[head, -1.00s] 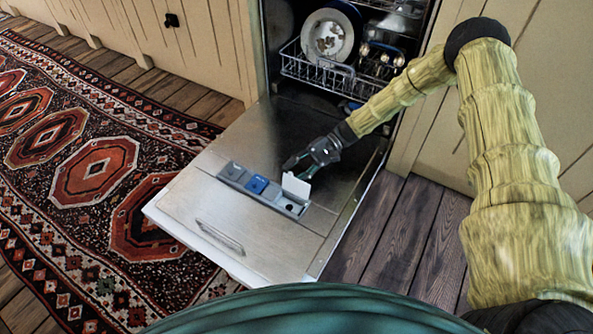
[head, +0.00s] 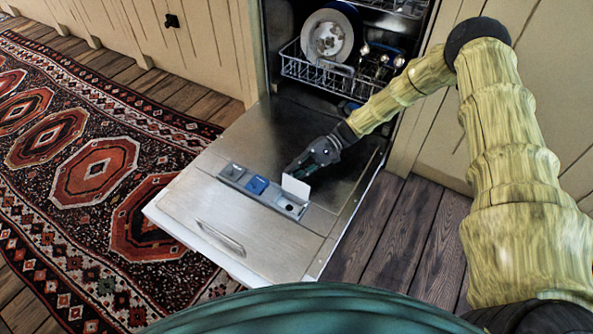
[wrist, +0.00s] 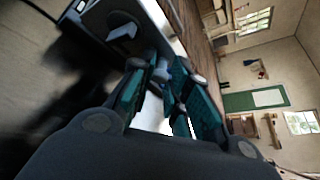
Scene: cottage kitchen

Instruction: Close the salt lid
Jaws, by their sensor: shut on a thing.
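The salt lid (head: 295,187) is a white flap standing upright, open, on the right end of the grey dispenser panel (head: 233,182) in the lowered dishwasher door. The compartment (head: 290,206) in front of it is uncovered. My gripper (head: 293,170) is at the lid's far, upper side, its fingers drawn together on the lid's edge. In the wrist view a white piece of the lid (wrist: 153,112) shows between my teal fingers (wrist: 166,78); their exact contact is partly hidden.
The dishwasher door (head: 190,205) lies open and flat. A blue cap (head: 256,185) sits mid-panel. Behind is a lower rack (head: 310,72) with a plate (head: 328,38). A patterned rug (head: 90,170) lies left; bare floorboards are right.

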